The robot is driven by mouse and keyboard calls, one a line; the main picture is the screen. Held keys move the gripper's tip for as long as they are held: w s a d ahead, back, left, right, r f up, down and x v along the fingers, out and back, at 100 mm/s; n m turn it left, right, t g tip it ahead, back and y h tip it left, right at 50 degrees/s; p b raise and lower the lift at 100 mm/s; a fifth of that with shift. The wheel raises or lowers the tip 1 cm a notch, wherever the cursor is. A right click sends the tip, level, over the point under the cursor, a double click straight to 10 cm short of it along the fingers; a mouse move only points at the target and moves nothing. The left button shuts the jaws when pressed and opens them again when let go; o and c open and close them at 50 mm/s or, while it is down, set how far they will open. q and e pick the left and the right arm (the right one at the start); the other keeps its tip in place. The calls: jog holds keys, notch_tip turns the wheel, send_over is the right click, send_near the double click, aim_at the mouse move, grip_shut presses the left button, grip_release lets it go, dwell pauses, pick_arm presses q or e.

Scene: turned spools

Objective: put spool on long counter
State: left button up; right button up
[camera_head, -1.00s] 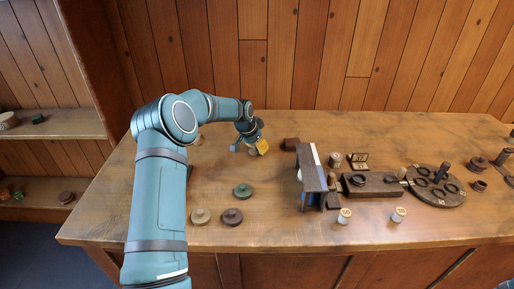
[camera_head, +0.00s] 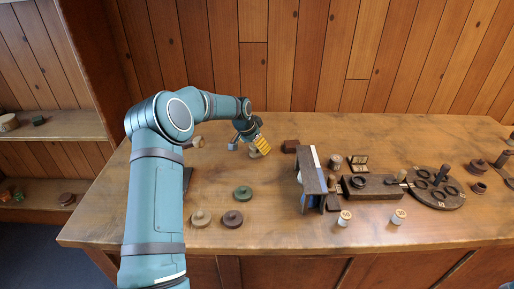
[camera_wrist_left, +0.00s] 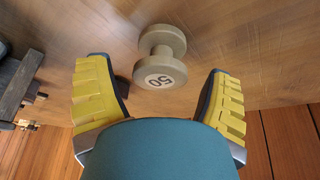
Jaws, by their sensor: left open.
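My left gripper (camera_head: 248,145) is open near the back of the long wooden counter (camera_head: 290,235). In the left wrist view its two yellow fingers (camera_wrist_left: 158,98) stand apart, with a tan spool (camera_wrist_left: 162,58) between and just beyond their tips. The spool has two round flanges, a narrow waist and "50" on the flange facing me. It lies tilted or on its side on the wood, and neither finger appears to touch it. In the head view the spool (camera_head: 254,153) is partly hidden by the gripper. My right gripper is not in view.
Green (camera_head: 242,193), tan (camera_head: 201,219) and brown (camera_head: 232,219) round pieces lie in front of the gripper. A dark upright stand (camera_head: 313,178) is to its right. Further right are a dark block (camera_head: 372,187), a round board (camera_head: 437,187) and pale spools (camera_head: 344,217). Shelves are at left.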

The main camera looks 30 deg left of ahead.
pick_arm(q)
jog(key=p+v, duration=0.1)
jog(key=v, duration=0.9)
